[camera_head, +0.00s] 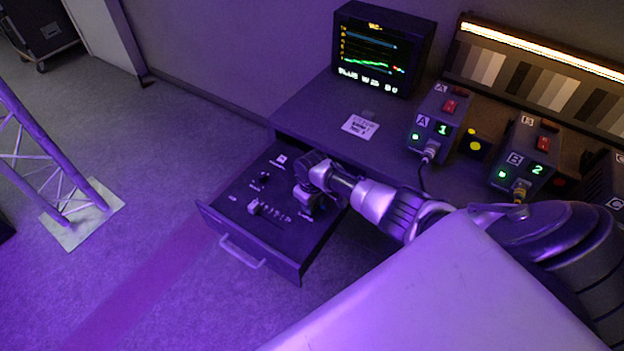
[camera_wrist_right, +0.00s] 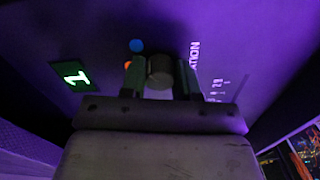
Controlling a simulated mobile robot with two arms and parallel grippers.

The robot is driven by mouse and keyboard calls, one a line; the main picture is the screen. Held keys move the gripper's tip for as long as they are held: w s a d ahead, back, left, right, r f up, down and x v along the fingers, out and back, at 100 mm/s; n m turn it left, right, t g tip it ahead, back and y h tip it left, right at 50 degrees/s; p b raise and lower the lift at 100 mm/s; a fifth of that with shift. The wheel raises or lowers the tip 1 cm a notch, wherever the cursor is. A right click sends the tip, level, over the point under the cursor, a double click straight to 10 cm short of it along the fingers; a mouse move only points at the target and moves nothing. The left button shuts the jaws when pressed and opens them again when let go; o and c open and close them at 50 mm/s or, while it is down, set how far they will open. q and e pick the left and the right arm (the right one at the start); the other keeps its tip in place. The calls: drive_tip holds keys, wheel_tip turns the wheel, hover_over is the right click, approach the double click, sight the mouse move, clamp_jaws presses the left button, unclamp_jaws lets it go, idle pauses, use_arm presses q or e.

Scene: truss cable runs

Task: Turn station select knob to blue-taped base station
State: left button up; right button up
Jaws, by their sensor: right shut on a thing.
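The station select knob (camera_wrist_right: 160,70) is a dark round knob on the drawer panel, beside partly visible lettering ending in "ATION". My right gripper (camera_head: 310,200) reaches down onto the right part of the panel and hides the knob in the head view. In the right wrist view, its two fingers (camera_wrist_right: 160,78) are closed on the knob's sides. A blue dot (camera_wrist_right: 136,45) and an orange dot (camera_wrist_right: 129,65) lie left of the knob. A green lit "1" (camera_wrist_right: 75,76) shows further left. The knob's pointer direction cannot be told. My left gripper is not in view.
The open drawer (camera_head: 225,222) has other knobs and a slider row. On the desk (camera_head: 300,110) stand a monitor (camera_head: 378,50), box A (camera_head: 437,118) showing 1 and box B (camera_head: 524,155) showing 2, both cabled. A truss (camera_head: 50,165) stands left; floor between is clear.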

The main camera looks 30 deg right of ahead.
idle(0.3)
drive_tip(key=o, duration=0.9)
drive_tip(key=shift+r, duration=0.1)
wheel_tip(320, 180, up, 11)
drive_tip(key=shift+f+p, duration=0.2)
drive_tip(key=shift+p, duration=0.35)
